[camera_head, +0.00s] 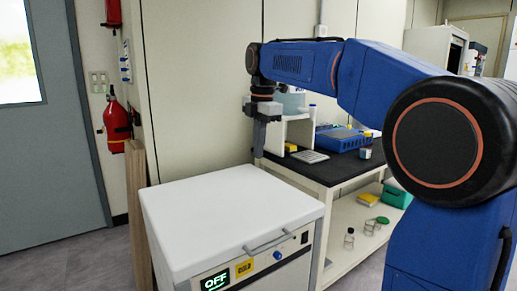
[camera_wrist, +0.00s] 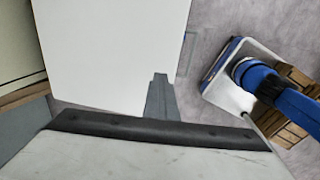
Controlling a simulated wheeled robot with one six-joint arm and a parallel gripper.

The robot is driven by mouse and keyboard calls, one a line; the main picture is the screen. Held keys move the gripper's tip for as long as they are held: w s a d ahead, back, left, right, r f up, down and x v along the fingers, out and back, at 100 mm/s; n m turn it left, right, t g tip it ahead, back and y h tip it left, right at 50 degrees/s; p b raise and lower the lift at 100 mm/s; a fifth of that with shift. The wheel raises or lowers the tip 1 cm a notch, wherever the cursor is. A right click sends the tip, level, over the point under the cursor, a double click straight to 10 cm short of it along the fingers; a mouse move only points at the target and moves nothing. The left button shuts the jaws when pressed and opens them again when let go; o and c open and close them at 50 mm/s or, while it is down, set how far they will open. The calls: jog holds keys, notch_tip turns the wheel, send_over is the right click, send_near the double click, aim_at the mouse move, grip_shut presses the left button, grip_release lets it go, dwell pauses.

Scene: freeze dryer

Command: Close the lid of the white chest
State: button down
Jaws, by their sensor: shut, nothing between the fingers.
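The white chest (camera_head: 245,275) stands in the lower middle of the head view. Its white lid (camera_head: 230,212) lies flat on top and looks shut, with a grey bar handle (camera_head: 268,241) at the front edge. The chest front shows a display reading OFF. My gripper (camera_head: 259,152) points down behind and above the lid's far edge in the head view, apparently apart from it. In the wrist view the lid (camera_wrist: 108,50) fills the upper left, and my gripper (camera_wrist: 160,77) shows shut and empty over its lower right part.
A bench with a black top (camera_head: 340,167) stands right behind the chest, holding a blue tray (camera_head: 343,138) and small labware. Glassware and a green box (camera_head: 396,194) sit on its lower shelf. A fire extinguisher (camera_head: 116,122) hangs at left. Floor is clear at left.

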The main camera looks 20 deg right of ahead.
dwell(0.3)
jog(key=c, duration=1.8)
grip_release()
jog(key=shift+r, duration=0.15)
jog(key=r, duration=0.5)
jog(key=s+r, duration=0.1)
jog(key=r, duration=0.5)
jog(key=s+r, duration=0.1)
jog(key=r, duration=0.5)
jog(key=shift+d, duration=0.35)
